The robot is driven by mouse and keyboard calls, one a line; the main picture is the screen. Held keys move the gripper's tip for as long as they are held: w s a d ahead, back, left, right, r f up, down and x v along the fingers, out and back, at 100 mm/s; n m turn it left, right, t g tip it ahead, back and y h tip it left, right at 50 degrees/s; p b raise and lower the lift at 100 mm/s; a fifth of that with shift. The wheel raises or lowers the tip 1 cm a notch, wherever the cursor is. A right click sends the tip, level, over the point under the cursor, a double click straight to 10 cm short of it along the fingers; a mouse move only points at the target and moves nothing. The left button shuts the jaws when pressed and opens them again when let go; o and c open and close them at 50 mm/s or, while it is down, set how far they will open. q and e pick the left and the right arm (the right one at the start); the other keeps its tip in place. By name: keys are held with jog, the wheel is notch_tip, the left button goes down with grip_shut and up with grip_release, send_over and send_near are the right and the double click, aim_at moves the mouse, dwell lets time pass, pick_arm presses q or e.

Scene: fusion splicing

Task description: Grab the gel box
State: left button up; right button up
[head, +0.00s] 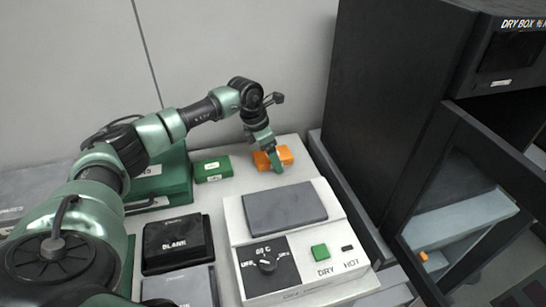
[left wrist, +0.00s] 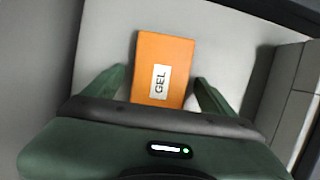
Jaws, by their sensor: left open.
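The gel box (head: 284,156) is a small orange box on the light work surface, behind the white heater unit. In the left wrist view the orange gel box (left wrist: 163,68) shows a white label reading GEL. My left gripper (head: 276,164) is at the box, reaching down from above. In the left wrist view its two fingers (left wrist: 160,84) stand open on either side of the box, with a visible gap on each side. My right gripper is not in view.
The white heater unit (head: 290,252) with a dial and green button stands in front of the box. A tall dark dry box cabinet (head: 385,100) rises at the right.

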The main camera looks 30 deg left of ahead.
pick_arm(q)
jog(key=c, duration=1.7)
jog(key=shift+o, duration=0.2)
jog(key=shift+r, duration=0.1)
